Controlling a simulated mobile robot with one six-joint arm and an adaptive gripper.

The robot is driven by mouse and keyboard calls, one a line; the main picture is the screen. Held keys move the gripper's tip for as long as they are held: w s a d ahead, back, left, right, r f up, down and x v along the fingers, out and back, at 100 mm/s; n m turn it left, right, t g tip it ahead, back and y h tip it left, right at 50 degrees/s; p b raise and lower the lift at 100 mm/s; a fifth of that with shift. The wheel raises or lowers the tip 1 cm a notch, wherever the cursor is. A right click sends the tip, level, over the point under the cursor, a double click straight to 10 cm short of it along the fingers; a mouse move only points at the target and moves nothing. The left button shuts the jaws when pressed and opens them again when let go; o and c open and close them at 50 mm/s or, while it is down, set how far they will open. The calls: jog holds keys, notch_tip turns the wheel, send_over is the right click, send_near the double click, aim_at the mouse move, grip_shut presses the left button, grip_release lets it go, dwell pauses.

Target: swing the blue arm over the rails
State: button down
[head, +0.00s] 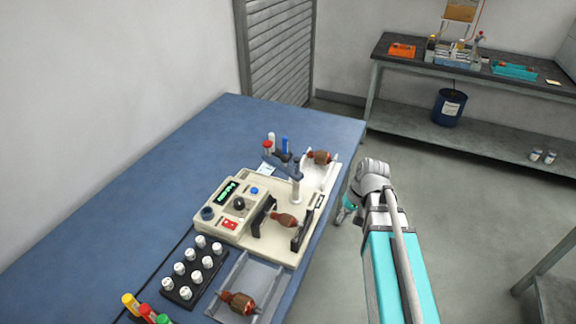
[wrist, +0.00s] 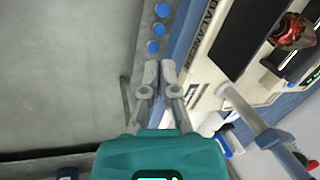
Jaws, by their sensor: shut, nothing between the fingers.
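One rail shows large in the wrist view (wrist: 248,38). My gripper (wrist: 159,66) is shut and empty, apart from the blue arm, beside the bench's right edge. In the head view my arm mostly hides it.
The blue bench (head: 130,200) carries the cream unit (head: 245,232), a rack of white-capped jars (head: 192,268), and a tray (head: 230,275) with another armature (head: 238,302). A third armature (head: 320,157) lies behind the post. The floor right of the bench is clear.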

aim_at(282, 159)
jog(key=w+a+y+b, duration=0.1)
jog(key=w, duration=0.1)
jog(key=w+a+f+y+b, duration=0.1)
jog(key=w, duration=0.2)
jog(key=w+a+y+b, duration=0.1)
jog(key=w+a+y, duration=0.1)
jog(key=shift+w+f, duration=0.15)
jog(key=shift+w, duration=0.1)
jog(key=w+y+b, duration=0.1)
jog(key=w, duration=0.1)
jog(key=w+a+r+y+b, duration=0.1)
jog(key=w, duration=0.1)
jog(key=w+a+y+b, duration=0.1)
jog(key=w+y, duration=0.1)
jog(key=shift+w+r+b, duration=0.15)
jog(key=shift+b, duration=0.2)
jog(key=w+d+r+n+g+y+b, duration=0.1)
jog(key=w+r+y+b, duration=0.4)
jog(key=w, duration=0.5)
jog(key=shift+y, duration=0.8)
jog(key=s+a, duration=0.4)
jog(key=a, duration=0.8)
jog(key=shift+a, duration=0.2)
